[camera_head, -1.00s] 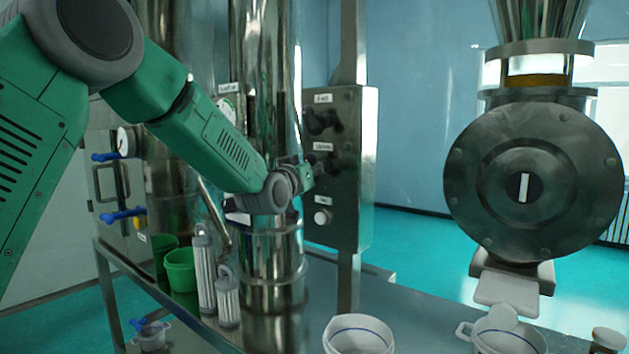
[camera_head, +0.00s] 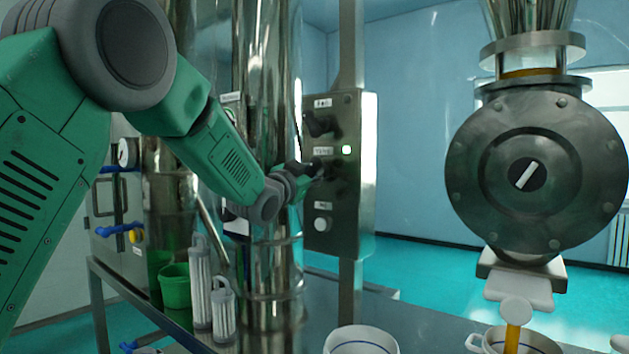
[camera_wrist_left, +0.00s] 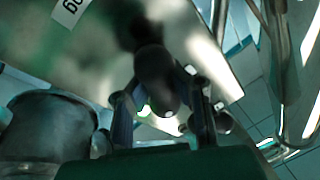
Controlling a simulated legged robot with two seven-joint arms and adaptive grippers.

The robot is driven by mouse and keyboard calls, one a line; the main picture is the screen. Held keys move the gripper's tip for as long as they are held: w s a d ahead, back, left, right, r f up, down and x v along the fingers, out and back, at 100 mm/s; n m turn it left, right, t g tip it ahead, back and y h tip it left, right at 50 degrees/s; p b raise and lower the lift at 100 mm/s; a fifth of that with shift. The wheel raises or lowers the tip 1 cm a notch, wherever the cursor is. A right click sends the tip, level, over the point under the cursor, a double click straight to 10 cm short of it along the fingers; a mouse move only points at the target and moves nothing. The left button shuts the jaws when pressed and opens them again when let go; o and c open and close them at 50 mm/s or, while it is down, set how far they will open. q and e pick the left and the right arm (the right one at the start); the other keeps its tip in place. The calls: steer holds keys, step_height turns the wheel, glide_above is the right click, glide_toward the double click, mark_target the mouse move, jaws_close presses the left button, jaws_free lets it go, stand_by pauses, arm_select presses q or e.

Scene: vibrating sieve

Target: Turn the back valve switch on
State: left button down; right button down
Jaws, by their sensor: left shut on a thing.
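A steel control box (camera_head: 357,215) in the head view carries a top black knob (camera_head: 318,124), a middle black switch (camera_head: 328,168) and a pale round button (camera_head: 321,224). I cannot read the labels surely. My right gripper is not in view.
A large round valve (camera_head: 535,180) hangs at the right, its white mark tilted. An orange stream (camera_head: 513,337) falls from the spout below into a white container (camera_head: 480,341). Steel columns (camera_head: 268,75) stand close behind my left arm. Another white container (camera_head: 361,340) stands at front.

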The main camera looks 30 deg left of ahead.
arm_select(q)
steer(key=shift+f, duration=0.55)
steer(key=c, duration=1.4)
jaws_free()
steer(key=shift+s+r, duration=0.1)
steer(key=shift+a+r, duration=0.1)
steer(key=shift+r, duration=0.05)
steer(key=shift+s+r, duration=0.1)
steer(key=s+f, duration=0.2)
steer(key=s, duration=0.9)
steer(key=shift+s+d+f, duration=0.2)
steer(key=shift+s+f, duration=0.05)
steer(key=shift+f, duration=0.05)
